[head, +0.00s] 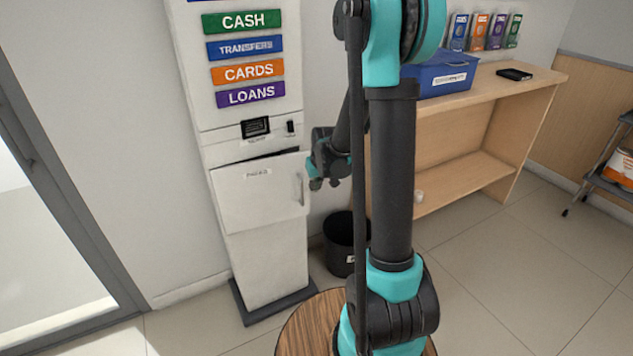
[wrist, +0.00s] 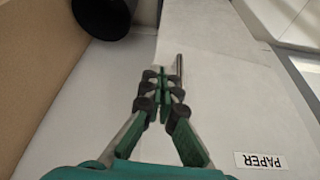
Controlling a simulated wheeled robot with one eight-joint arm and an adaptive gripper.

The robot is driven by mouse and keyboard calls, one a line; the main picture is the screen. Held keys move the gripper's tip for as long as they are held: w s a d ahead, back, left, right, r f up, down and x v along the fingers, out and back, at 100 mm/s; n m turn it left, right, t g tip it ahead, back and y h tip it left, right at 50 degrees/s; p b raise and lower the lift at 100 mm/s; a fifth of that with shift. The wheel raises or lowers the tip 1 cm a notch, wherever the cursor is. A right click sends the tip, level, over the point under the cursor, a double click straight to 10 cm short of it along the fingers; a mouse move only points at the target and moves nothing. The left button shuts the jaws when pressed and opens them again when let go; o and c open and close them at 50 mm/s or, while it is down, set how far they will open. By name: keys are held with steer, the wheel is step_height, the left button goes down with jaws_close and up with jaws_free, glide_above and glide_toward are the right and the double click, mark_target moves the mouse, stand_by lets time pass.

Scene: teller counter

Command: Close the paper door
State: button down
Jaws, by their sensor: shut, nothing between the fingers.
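The paper door (head: 250,208) is a white panel on the front of the white kiosk, with a small label at its top and a bar handle (head: 299,190) near its right edge. A dark wedge along its top edge shows that it stands ajar. My gripper (head: 316,184) is shut and empty at the door's right edge, close to the handle. In the wrist view the closed fingertips (wrist: 161,76) are over the door's edge beside the metal handle (wrist: 179,67). The door's face (wrist: 235,105) carries a PAPER label (wrist: 262,160). I cannot tell whether the fingers touch the door.
A black bin (head: 341,243) stands on the floor right of the kiosk and shows in the wrist view (wrist: 103,14). A wooden counter (head: 545,75) with a blue box (head: 440,75) is to the right. A step stool (head: 610,175) stands at the far right. Open floor lies in front.

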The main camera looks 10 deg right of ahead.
mark_target(305, 176)
steer(key=shift+w+a+f, duration=0.15)
steer(key=shift+w+f, duration=0.25)
steer(key=shift+w, duration=0.4)
steer(key=shift+w+a+f, duration=0.15)
steer(key=shift+w+f, duration=0.3)
steer(key=shift+w, duration=0.4)
steer(key=shift+w+a+f, duration=0.15)
steer(key=shift+w+f, duration=0.25)
steer(key=shift+w, duration=0.4)
steer(key=shift+w+a, duration=0.15)
steer(key=shift+w, duration=0.75)
steer(key=shift+w+a, duration=0.2)
steer(key=shift+w, duration=0.7)
steer(key=shift+w+a, duration=0.15)
steer(key=shift+w, duration=0.75)
